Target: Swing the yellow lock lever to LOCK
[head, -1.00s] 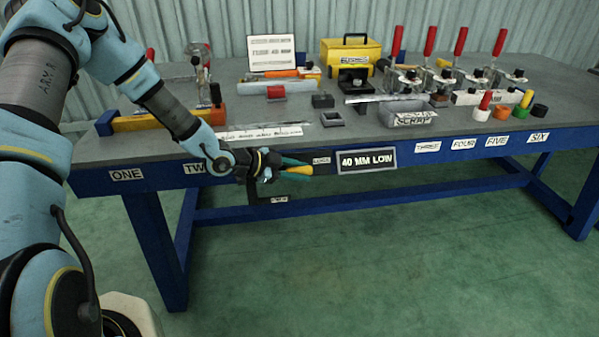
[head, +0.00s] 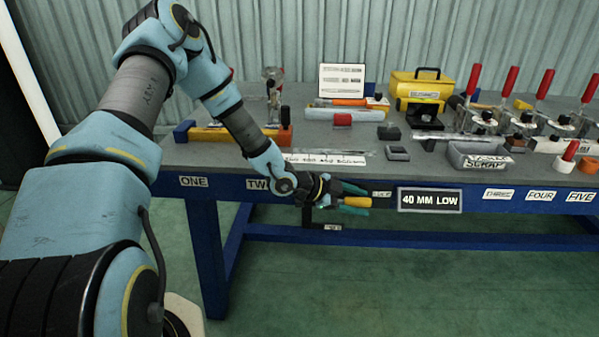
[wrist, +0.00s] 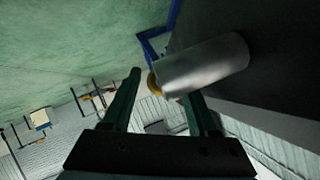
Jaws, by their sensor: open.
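The yellow lock lever (head: 357,202) is at the front edge of the bench, left of the 40 MM LOW sign. It lies roughly level in the head view, with its tip pointing right. My gripper (head: 354,198) is open, with its dark green fingers above and below the lever. In the wrist view my gripper (wrist: 162,85) has its fingers apart. A pale grey cylinder (wrist: 205,65) with a yellow end crosses in front of the fingertips there. I cannot tell whether either finger touches the lever. The lever's pivot is hidden behind my gripper.
A small label (head: 381,194) is right of the lever, and another (head: 332,227) hangs below on a dark bracket; their print is too small to read surely. The blue bench rail (head: 275,189) runs behind my gripper. Open green floor (head: 400,290) lies in front.

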